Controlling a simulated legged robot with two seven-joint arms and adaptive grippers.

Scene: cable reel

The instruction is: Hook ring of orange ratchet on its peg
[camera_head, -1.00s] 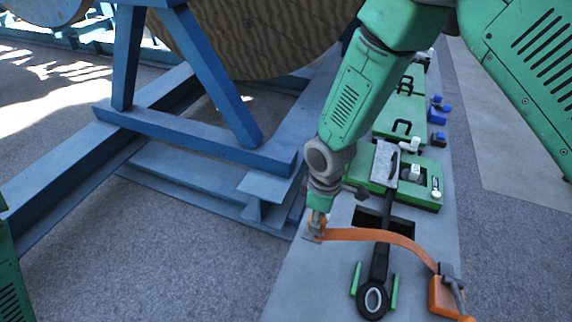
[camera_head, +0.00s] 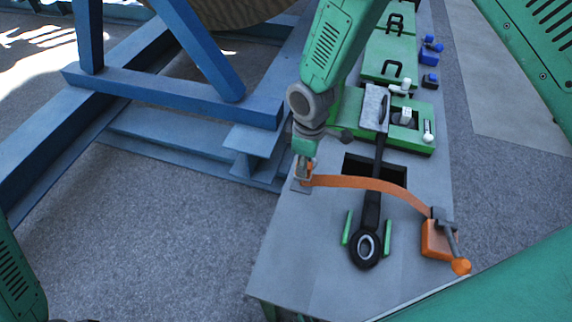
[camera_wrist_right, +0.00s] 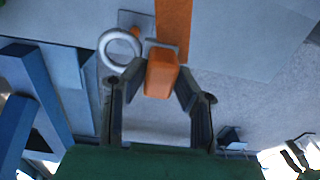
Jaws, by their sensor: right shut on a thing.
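The orange ratchet (camera_head: 437,241) lies at the right edge of the grey bench top, its handle ending in an orange knob. Its orange strap (camera_head: 365,183) arches left across the bench to my right gripper (camera_head: 303,172), at the bench's left edge. In the right wrist view, my right gripper (camera_wrist_right: 160,90) is shut on the orange grip block (camera_wrist_right: 161,76) at the strap end. A silver ring (camera_wrist_right: 119,51) sits just left of the block, before a grey plate. An orange peg-like piece (camera_wrist_right: 128,36) shows at the ring's opening; I cannot tell whether the ring is around it. My left gripper is out of view.
A black long-handled tool (camera_head: 371,212) lies between two green guides, over a dark opening in the bench (camera_head: 395,172). Green cases (camera_head: 389,58) and blue items (camera_head: 429,57) stand farther back. A blue steel frame (camera_head: 170,93) carrying the reel stands left of the bench.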

